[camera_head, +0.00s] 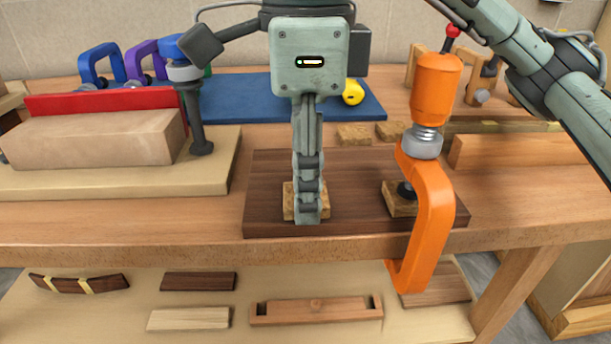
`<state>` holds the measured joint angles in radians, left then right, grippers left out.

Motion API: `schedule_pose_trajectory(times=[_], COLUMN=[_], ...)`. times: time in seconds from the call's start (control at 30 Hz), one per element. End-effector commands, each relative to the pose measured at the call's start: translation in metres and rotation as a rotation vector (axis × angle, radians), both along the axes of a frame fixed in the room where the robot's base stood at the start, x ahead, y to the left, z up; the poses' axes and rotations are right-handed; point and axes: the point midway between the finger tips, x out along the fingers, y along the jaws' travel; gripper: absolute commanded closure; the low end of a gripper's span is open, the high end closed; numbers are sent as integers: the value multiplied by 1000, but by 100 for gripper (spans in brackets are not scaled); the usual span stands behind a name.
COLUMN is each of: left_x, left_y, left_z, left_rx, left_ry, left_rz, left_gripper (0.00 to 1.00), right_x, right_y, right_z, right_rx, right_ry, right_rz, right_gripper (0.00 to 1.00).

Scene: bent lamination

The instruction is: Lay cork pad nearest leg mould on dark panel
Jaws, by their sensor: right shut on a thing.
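My right gripper (308,205) points straight down over the dark panel (345,210). It is shut on a cork pad (289,203), whose edges show on both sides of the fingers. The pad is at the left front part of the panel; I cannot tell if it rests on it or sits just above. A second cork pad (396,205) lies on the panel's right part under an orange clamp (436,205). Two more cork pads lie behind the panel, one left (353,135) and one right (392,130). My left gripper is not in view. I cannot tell which thing is the leg mould.
The orange clamp stands upright over the panel's right front edge. A wooden block (95,138) with a red strip (100,100) stands on a pale board at left. A blue mat (250,100) with a yellow object (353,92) lies behind. Wood pieces (315,310) lie below the bench.

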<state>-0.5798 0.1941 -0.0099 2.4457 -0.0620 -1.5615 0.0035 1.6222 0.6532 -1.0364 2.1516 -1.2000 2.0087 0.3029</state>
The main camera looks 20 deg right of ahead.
Motion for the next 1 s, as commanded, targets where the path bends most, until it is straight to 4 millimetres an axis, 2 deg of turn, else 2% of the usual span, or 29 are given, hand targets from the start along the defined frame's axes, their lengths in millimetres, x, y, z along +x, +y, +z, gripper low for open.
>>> schedule_pose_trajectory(times=[0.33, 0.37, 0.5, 0.87, 0.93, 1.0], left_x=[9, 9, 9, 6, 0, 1], left_y=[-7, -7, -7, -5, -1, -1], left_z=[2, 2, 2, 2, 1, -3], left_rx=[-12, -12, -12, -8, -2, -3], left_ry=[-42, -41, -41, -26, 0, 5], left_rz=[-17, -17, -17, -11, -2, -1], left_gripper=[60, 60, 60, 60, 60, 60], right_x=[0, 0, 0, 0, 0, 1], right_y=[0, 0, 0, 0, 0, 0], right_z=[-3, -2, -2, -1, 2, 14], right_rx=[0, 0, 0, 0, 0, 1], right_ry=[0, 0, 0, 0, 0, -4], right_rz=[0, 0, 0, 0, 0, -1], right_gripper=[71, 58, 41, 41, 41, 41])
